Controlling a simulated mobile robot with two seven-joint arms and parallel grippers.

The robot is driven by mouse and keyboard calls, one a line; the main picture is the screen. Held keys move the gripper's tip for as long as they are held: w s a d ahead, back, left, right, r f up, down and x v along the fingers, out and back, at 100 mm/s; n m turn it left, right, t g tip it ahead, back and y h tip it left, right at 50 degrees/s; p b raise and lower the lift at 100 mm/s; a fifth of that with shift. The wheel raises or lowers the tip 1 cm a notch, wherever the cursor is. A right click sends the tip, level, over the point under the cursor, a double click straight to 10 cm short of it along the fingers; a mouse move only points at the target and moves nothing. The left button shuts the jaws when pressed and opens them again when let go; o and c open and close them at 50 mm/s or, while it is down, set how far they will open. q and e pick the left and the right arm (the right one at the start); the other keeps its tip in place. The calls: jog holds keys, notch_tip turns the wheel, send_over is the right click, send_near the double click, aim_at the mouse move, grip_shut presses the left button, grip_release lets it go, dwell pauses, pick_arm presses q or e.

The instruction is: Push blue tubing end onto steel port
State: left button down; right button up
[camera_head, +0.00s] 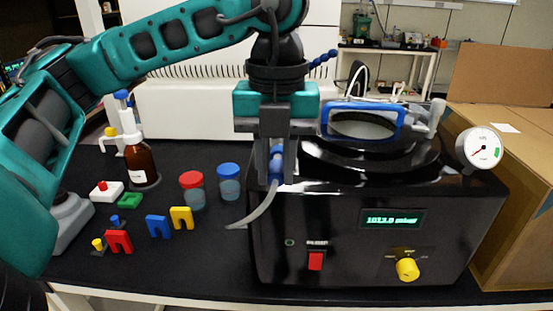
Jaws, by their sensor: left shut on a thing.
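My left gripper (276,176) points down at the left side of the black freeze dryer (465,215). It is shut on the blue tubing end (277,163), which shows between its fingers. A grey tube (262,209) curves from below the fingers down to the left and ends free in front of the dryer's left edge. I cannot clearly make out the steel port; the gripper and arm cover that part of the dryer. I cannot tell whether the blue end touches a port. My right gripper is not in view.
A cardboard box (520,150) stands at right. Left are a brown bottle (142,163), a red-lidded jar (192,190), a blue-lidded jar (229,183) and several coloured clips (158,226) on the black bench.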

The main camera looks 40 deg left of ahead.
aim_at(279, 146)
pick_arm(q)
jog(key=shift+w+a+f+b, duration=0.15)
jog(key=shift+f+b, duration=0.25)
jog(key=shift+f, duration=0.3)
jog(key=shift+w+a+f+b, duration=0.15)
jog(key=shift+f+b, duration=0.25)
jog(key=shift+f, duration=0.3)
jog(key=shift+w+r, duration=0.1)
jog(key=shift+w, duration=0.25)
jog(key=shift+w+a, duration=0.65)
jog(key=shift+w, duration=0.25)
jog(key=shift+w+a+r, duration=0.1)
jog(key=shift+w+a, duration=0.3)
jog(key=shift+w, duration=0.25)
jog(key=shift+w+a, duration=0.35)
jog(key=shift+w, duration=0.25)
jog(key=c, duration=0.9)
grip_release()
notch_tip(279, 146, up, 13)
jog(key=p, duration=0.3)
jog(key=shift+p, duration=0.35)
